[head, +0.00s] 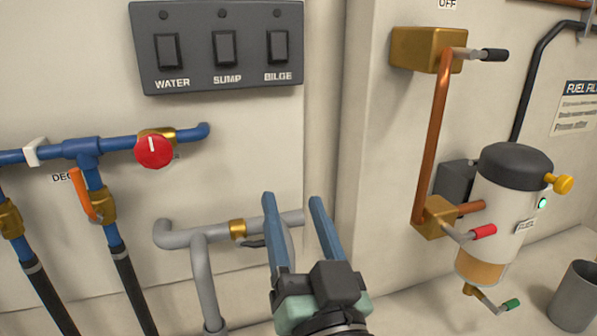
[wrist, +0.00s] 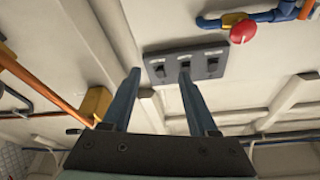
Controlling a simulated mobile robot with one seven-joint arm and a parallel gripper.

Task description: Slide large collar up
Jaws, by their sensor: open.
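No part is plainly marked as the large collar, and I cannot tell which one it is. A brass collar-like fitting (head: 237,229) sits around the grey pipe (head: 273,223) left of my gripper. My gripper (head: 292,199) is open and empty, its two blue-grey fingers pointing up in front of the wall. The left finger and palm hide part of the grey pipe. In the wrist view my gripper (wrist: 160,68) has nothing between its fingers.
A switch panel (head: 222,48) is above left, with a red knob (head: 153,151) on the blue pipe (head: 112,147) below it. At right are a copper pipe (head: 432,140), a fuel filter (head: 508,200) with projecting valve handles, and a grey cup (head: 576,297).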

